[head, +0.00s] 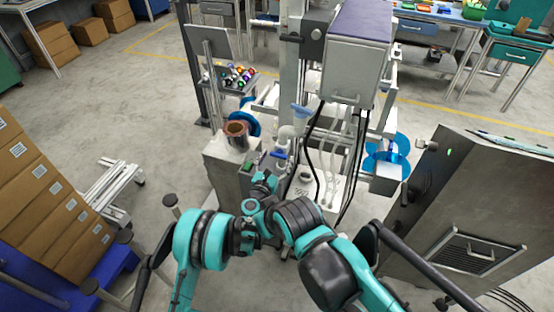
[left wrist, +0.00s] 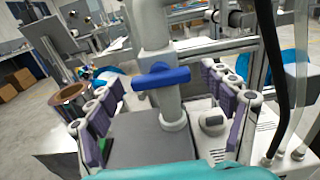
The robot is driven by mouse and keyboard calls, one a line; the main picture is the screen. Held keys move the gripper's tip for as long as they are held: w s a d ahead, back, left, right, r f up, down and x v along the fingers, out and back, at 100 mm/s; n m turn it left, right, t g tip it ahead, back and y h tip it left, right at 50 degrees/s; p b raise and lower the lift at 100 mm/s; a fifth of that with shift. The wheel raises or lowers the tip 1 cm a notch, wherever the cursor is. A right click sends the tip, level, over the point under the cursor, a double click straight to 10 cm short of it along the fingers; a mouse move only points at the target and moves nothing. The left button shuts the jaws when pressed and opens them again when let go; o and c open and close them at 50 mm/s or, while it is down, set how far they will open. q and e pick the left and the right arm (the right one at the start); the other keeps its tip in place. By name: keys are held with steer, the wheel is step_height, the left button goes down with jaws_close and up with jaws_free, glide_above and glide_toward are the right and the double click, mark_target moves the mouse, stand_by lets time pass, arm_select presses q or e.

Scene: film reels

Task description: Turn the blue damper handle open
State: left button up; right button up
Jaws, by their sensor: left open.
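The blue damper handle (left wrist: 161,76) sits crosswise on a light grey upright pipe (left wrist: 165,105) in the left wrist view. In the head view the handle (head: 279,155) is a small blue bar just beyond my left gripper (head: 267,163). The left gripper is open, its two grey-purple padded fingers (left wrist: 163,88) spread to either side of the pipe. The handle lies between and a little beyond the fingers, and no contact shows. My teal arm hides part of the machine below it in the head view. My right gripper is out of view.
A copper-coloured cup (head: 236,130) stands left of the pipe. Black hoses (head: 313,135) hang to its right, under a grey box (head: 345,70). A steel cabinet (head: 475,210) stands at right and brown cartons (head: 45,205) at left. Open floor lies at upper left.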

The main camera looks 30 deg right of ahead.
arm_select(q)
steer(key=shift+c, duration=0.4)
steer(key=c, duration=1.1)
steer(key=shift+m, duration=0.4)
steer(key=m, duration=0.4)
steer(key=shift+d, duration=0.1)
steer(key=m, duration=0.4)
steer(key=shift+s, duration=0.1)
steer(key=m, duration=0.5)
steer(key=shift+f, duration=0.1)
steer(key=shift+m, duration=2)
